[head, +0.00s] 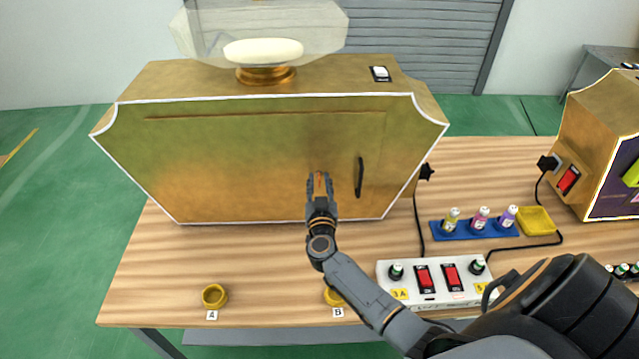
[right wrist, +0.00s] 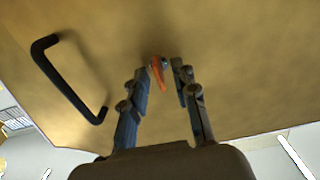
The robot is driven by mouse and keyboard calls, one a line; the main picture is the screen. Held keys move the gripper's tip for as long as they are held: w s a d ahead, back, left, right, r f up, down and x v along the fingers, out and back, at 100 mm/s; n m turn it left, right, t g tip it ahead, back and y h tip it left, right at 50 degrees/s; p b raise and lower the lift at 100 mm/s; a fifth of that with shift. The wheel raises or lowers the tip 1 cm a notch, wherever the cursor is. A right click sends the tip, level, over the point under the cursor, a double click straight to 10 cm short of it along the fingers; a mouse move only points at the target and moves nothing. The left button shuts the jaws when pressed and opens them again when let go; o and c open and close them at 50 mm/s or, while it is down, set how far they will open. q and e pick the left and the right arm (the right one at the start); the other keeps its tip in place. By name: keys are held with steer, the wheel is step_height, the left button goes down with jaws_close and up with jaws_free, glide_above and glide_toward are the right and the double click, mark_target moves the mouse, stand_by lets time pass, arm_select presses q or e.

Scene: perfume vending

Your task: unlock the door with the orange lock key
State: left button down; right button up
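The gold machine's front door (head: 230,165) faces me, with a black vertical handle (head: 360,177) at its right side. The handle also shows at the left of the right wrist view (right wrist: 65,85). An orange lock key (right wrist: 157,72) is at the door face. My right gripper (head: 320,178) is at the door, left of the handle. In the right wrist view my right gripper (right wrist: 160,72) has its fingertips on either side of the key, with a gap between them, so it looks open. It partly hides the key in the head view. My left gripper is not in view.
A white switch box (head: 437,275) with red switches stands on the table's front right. Behind it is a blue tray (head: 474,230) with small bottles, beside a yellow dish (head: 535,220). A yellow ring (head: 214,295) marked A sits front left. The table's left front is mostly clear.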

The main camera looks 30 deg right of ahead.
steer(key=shift+c, duration=0.2)
jaws_close()
steer(key=shift+m, duration=0.5)
steer(key=m, duration=0.5)
steer(key=m+b, duration=0.1)
steer(key=m, duration=1)
steer(key=shift+s+d+f+m, duration=0.15)
steer(key=shift+f+m, duration=0.1)
steer(key=shift+m, duration=0.15)
steer(key=shift+m+b, duration=0.3)
